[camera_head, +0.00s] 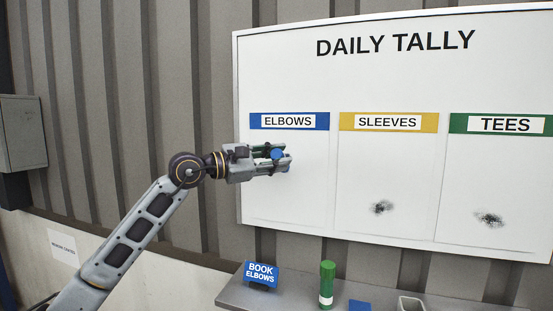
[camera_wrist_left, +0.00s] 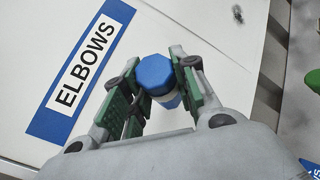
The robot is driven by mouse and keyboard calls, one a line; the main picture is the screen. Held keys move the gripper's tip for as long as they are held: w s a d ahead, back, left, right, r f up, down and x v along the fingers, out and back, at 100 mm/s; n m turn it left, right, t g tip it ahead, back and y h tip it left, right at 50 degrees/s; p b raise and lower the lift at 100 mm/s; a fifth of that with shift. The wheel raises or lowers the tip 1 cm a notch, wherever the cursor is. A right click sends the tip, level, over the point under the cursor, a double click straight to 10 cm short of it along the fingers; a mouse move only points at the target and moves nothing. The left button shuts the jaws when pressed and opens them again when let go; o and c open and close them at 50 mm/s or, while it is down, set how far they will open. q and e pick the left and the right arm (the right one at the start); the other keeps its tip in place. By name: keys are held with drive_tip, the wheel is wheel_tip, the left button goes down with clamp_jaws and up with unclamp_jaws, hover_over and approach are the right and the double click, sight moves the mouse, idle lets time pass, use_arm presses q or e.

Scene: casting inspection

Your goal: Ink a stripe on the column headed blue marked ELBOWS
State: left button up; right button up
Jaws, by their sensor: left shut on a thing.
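The white DAILY TALLY board has an ELBOWS column (camera_head: 287,200) under a blue header (camera_head: 290,121). The header also shows in the left wrist view (camera_wrist_left: 82,75). My left gripper (camera_head: 283,157) is in front of the upper part of this column, shut on a blue-capped marker (camera_head: 278,154). In the left wrist view the marker's blue hexagonal end (camera_wrist_left: 155,75) sits between the green finger pads. Its far end is hidden, so I cannot tell whether it touches the board. No stripe shows in the visible part of the column. My right gripper is not in view.
The SLEEVES column (camera_head: 385,165) and TEES column (camera_head: 497,165) each carry a dark smudge low down. A shelf (camera_head: 235,292) below the board holds a blue BOOK ELBOWS sign (camera_head: 262,274), a green marker (camera_head: 327,285), a blue item (camera_head: 359,306) and a pale cup (camera_head: 410,303).

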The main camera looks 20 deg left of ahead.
use_arm(q)
drive_tip(key=shift+f, duration=0.4)
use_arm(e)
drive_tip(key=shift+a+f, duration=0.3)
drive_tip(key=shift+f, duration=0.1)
use_arm(q)
drive_tip(key=shift+s, duration=0.1)
drive_tip(key=shift+s+b, duration=0.3)
drive_tip(key=shift+b, duration=0.15)
drive_tip(key=shift+s+b, duration=0.45)
drive_tip(key=shift+s, duration=0.35)
drive_tip(key=shift+s+b, duration=0.9)
drive_tip(key=shift+s, duration=0.9)
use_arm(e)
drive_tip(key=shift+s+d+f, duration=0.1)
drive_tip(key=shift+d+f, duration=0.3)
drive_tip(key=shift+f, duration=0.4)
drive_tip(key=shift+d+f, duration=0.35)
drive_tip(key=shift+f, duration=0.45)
use_arm(q)
drive_tip(key=shift+s, duration=0.1)
